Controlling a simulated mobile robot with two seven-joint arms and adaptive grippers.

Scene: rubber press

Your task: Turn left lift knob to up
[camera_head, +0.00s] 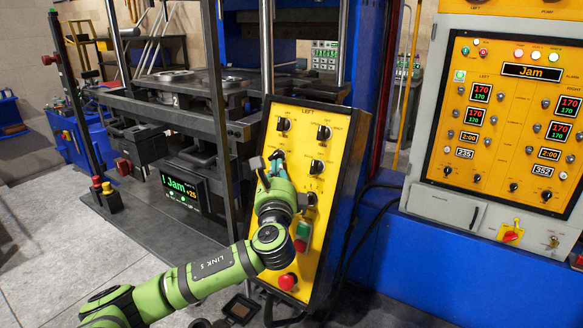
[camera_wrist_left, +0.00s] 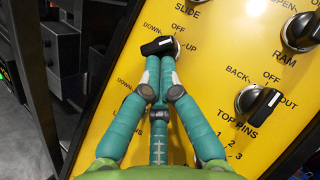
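A tilted yellow control panel (camera_head: 329,211) marked LEFT carries black knobs. My left gripper (camera_head: 273,166) is at its left column, fingers pointing up the panel. In the wrist view, the teal fingers of the left gripper (camera_wrist_left: 160,62) are drawn together, tips just under a black knob (camera_wrist_left: 158,46) with DOWN, OFF and UP around it. Its handle points left, towards DOWN. This knob also shows in the head view (camera_head: 277,154). Its own name is hidden behind the fingers. I cannot tell whether the fingertips touch it. My right gripper is not in view.
The RAM knob (camera_wrist_left: 301,32) and TOP PINS knob (camera_wrist_left: 258,101) stand to the right. A green button (camera_head: 304,229) and red button (camera_head: 288,281) sit lower on the panel. A small screen (camera_head: 184,192) and a large yellow panel (camera_head: 499,130) both read Jam.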

